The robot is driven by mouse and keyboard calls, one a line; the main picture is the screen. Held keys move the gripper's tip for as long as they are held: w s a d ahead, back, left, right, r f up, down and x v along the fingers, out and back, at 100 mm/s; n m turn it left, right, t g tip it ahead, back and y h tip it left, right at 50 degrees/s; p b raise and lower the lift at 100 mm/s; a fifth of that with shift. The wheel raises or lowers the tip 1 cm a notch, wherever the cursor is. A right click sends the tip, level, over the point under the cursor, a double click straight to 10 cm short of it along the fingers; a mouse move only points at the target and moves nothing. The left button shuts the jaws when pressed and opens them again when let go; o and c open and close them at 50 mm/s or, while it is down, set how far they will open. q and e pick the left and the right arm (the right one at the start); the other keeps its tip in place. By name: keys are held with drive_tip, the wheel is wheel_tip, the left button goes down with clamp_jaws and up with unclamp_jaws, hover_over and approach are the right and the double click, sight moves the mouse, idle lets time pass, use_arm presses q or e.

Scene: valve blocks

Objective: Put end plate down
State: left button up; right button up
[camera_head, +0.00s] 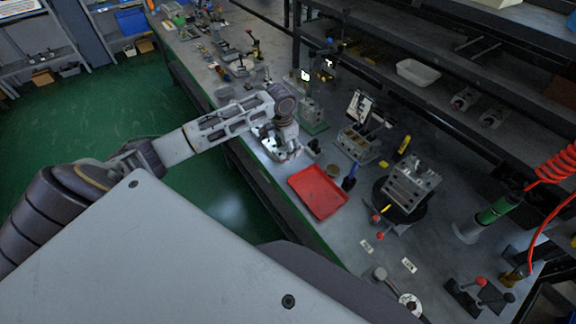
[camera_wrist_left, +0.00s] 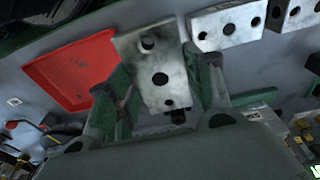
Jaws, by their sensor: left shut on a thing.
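My left gripper (camera_head: 283,148) is over the bench, left of the red tray. In the left wrist view its two green-grey fingers (camera_wrist_left: 160,88) are shut on the end plate (camera_wrist_left: 158,62), a pale metal plate with several dark holes. In the head view the gripper and wrist largely hide the plate. I cannot tell whether the plate touches the bench. Two similar pale plates with holes, one nearer (camera_wrist_left: 227,26) and one farther right (camera_wrist_left: 294,12), lie beyond the held plate. My right gripper is not in view.
The empty red tray (camera_head: 318,191) lies near the bench's front edge; it also shows in the left wrist view (camera_wrist_left: 75,72). A metal valve block (camera_head: 411,184) stands on a round black base to its right. Fixtures and tools line the bench behind. Grey bench surface (camera_head: 345,228) is clear below the tray.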

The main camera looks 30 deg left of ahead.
sight(284, 151)
use_arm(q)
drive_tip(key=shift+f, duration=2.7)
drive_tip(key=shift+f, duration=1.85)
drive_tip(key=shift+f, duration=0.1)
drive_tip(key=o, duration=0.9)
drive_tip(key=shift+o, duration=0.2)
drive_tip(key=shift+s+a+r, duration=0.1)
drive_tip(key=shift+s+r, duration=0.1)
drive_tip(key=shift+r, duration=1.8)
drive_tip(key=shift+s+a+r, duration=0.1)
drive_tip(key=shift+s+r, duration=0.15)
drive_tip(key=shift+r, duration=1.8)
drive_tip(key=shift+s+a+r, duration=0.1)
drive_tip(key=shift+s+r, duration=0.1)
drive_tip(key=shift+r, duration=1.8)
